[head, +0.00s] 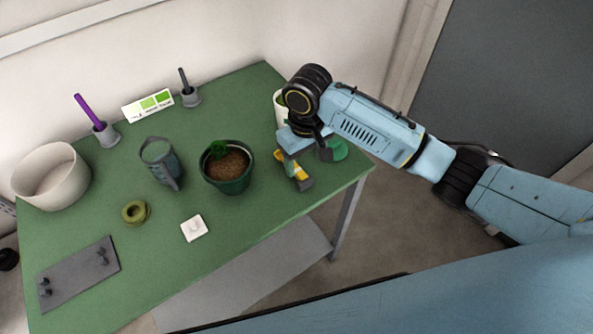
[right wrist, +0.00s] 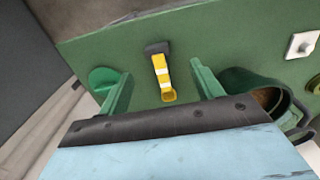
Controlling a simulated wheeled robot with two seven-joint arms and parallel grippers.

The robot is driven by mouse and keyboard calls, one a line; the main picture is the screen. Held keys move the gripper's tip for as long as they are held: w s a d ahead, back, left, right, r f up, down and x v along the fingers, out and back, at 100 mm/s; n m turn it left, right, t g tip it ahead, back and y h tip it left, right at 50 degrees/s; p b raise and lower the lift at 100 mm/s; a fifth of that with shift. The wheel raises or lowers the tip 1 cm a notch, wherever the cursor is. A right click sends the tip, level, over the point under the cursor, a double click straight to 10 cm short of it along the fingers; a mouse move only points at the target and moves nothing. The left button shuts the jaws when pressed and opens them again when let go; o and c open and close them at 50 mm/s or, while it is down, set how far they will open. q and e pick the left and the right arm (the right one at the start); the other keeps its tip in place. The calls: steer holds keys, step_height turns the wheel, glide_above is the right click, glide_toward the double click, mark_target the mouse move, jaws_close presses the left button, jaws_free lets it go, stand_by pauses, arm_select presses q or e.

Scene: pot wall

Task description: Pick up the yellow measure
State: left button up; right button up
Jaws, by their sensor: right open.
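The yellow measure (head: 295,169) lies on the green table near its right end, partly hidden under my right gripper. In the right wrist view the measure (right wrist: 161,76) shows as a yellow piece with white bands and a dark grey end. My right gripper (head: 302,158) points down over it. In the right wrist view its two green fingers (right wrist: 162,77) are apart, one on each side of the measure, with a gap to both. Nothing is held. My left gripper is not in view.
A dark green pot with soil (head: 228,168) stands left of the measure. A green round piece (right wrist: 103,78) lies on the other side. A pale pot (head: 280,108) stands behind my wrist. A grey-green watering can (head: 161,163) and a white square (head: 194,228) are further left.

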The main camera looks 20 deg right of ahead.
mark_target(306, 179)
step_height(306, 179, down, 4)
steer(key=shift+r, duration=0.1)
steer(key=shift+w+d+f+b, duration=0.1)
steer(key=shift+d+f+b, duration=0.1)
steer(key=shift+f, duration=1.2)
steer(key=shift+w+d+f+b, duration=0.1)
steer(key=shift+f+b, duration=0.1)
steer(key=shift+f, duration=1.15)
steer(key=shift+c, duration=0.2)
steer(key=c, duration=1)
steer(key=shift+r, duration=0.1)
step_height(306, 179, up, 10)
steer(key=shift+p, duration=0.55)
